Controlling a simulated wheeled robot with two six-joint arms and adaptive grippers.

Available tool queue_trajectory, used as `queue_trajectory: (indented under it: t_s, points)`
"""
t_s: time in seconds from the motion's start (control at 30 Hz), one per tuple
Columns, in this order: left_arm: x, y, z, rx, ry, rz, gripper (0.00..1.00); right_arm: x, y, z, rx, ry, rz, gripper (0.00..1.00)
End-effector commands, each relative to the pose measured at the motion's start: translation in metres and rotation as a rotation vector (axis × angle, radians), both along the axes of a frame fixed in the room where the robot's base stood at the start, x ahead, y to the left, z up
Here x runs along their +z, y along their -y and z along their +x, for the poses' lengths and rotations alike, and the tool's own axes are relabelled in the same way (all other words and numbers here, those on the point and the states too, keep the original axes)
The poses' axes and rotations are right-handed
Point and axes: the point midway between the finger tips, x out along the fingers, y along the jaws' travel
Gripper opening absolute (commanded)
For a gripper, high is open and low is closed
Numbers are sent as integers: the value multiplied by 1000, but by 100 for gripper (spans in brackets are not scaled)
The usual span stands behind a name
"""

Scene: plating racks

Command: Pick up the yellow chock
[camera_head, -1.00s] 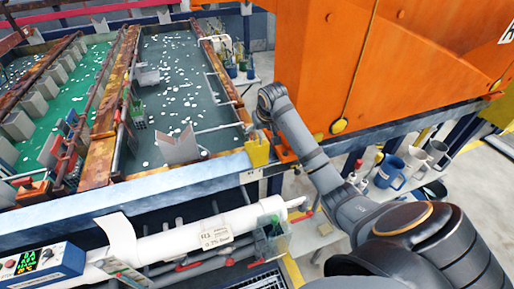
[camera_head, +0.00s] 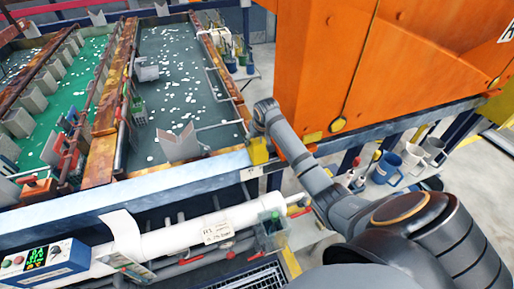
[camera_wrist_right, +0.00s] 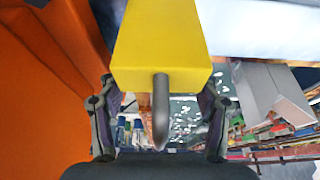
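The yellow chock (camera_head: 258,153) stands on the blue-grey front rail at the tank corner, beside the orange housing. In the right wrist view the chock (camera_wrist_right: 162,38) is a large yellow block close ahead, with a grey rod-like handle (camera_wrist_right: 160,108) pointing toward me. My right gripper (camera_wrist_right: 157,92) is open. Its two fingers stand wide apart, one on each side of the handle, with clear gaps to it. In the head view my right gripper (camera_head: 256,128) is at the chock's top and mostly hidden by its wrist. My left gripper is in neither view.
The orange housing (camera_head: 375,60) stands close beside my right arm. Tanks with green (camera_head: 65,80) and dark liquid (camera_head: 185,85) lie behind the rail. A white pipe (camera_head: 190,232) runs below it. Blue and white mugs (camera_head: 386,167) stand at the right.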

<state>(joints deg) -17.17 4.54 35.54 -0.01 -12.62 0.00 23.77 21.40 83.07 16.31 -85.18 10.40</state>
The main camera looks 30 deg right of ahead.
Motion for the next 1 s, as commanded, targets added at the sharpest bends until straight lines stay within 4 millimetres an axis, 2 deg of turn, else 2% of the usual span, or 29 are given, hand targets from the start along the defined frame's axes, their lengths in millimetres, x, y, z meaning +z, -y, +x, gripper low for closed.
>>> queue_trajectory:
  t_s: [0.03, 0.07, 0.4, 0.47, 0.7, 0.77, 1.0]
  points:
    - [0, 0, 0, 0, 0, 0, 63, 0, 0, 0, 0, 0, 0, 53]
    - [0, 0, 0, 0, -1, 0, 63, 0, 0, 0, 0, 0, 0, 49]
    - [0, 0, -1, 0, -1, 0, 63, 0, 0, 0, 0, 1, 0, 3]
    - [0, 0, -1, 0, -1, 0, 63, 2, 0, 1, 0, 4, -1, 0]
    - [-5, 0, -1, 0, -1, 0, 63, 9, 0, 2, 0, 7, -2, 0]
    - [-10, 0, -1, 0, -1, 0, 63, 18, 0, 2, 0, 9, -1, 0]
    - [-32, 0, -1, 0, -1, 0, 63, 70, 0, 2, 0, 9, -1, 0]
